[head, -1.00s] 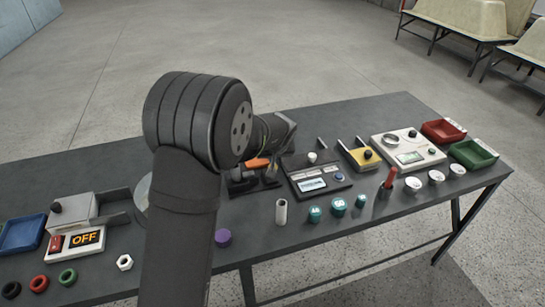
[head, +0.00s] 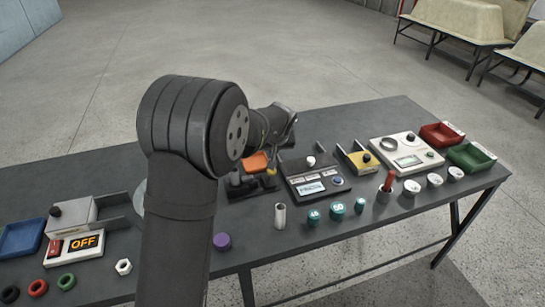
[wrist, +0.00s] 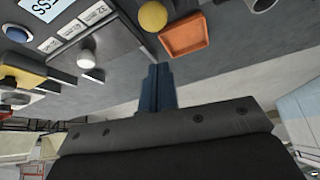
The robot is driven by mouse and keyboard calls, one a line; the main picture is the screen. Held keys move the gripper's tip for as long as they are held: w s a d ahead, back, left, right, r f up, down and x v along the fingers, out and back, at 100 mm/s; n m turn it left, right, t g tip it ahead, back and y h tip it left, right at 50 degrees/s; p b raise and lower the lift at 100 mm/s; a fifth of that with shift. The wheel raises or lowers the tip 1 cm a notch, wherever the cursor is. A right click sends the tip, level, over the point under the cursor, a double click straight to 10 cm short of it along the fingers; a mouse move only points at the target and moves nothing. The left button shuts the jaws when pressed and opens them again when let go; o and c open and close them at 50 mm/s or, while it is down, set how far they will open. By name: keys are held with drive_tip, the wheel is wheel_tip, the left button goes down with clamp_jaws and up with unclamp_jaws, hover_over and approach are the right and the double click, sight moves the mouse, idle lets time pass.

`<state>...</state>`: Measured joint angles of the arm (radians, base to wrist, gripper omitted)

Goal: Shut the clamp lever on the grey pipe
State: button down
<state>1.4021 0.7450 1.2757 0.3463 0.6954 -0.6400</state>
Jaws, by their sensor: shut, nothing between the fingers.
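An orange piece (head: 256,162) shows among dark parts (head: 239,184) on the table, behind my arm. It may be the clamp lever, but I cannot be sure, nor tell its angle. In the wrist view an orange rectangular piece with a raised rim (wrist: 184,36) lies just beyond my fingers, beside a round yellow thing (wrist: 152,15). My gripper (wrist: 158,68) is shut and empty, its blue fingers together, apart from the orange piece in the picture. In the head view it is over the orange piece, partly hidden. I cannot make out the grey pipe.
A pale tube (head: 280,215) and several teal caps (head: 337,210) stand near the front edge. Free table lies behind the panel.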

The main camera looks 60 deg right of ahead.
drive_tip(key=s+a+r, duration=0.4)
drive_tip(key=shift+a+r, duration=0.15)
drive_tip(key=shift+a, duration=0.25)
idle(0.4)
drive_tip(key=w+d+f+g+y, duration=0.1)
drive_tip(key=w+d+f+y, duration=0.1)
drive_tip(key=w+d+f, duration=0.6)
drive_tip(key=shift+w+d+f+g, duration=0.4)
drive_tip(key=shift+w+d, duration=0.2)
drive_tip(key=shift+w, duration=0.1)
drive_tip(key=shift+a, duration=0.1)
idle(0.4)
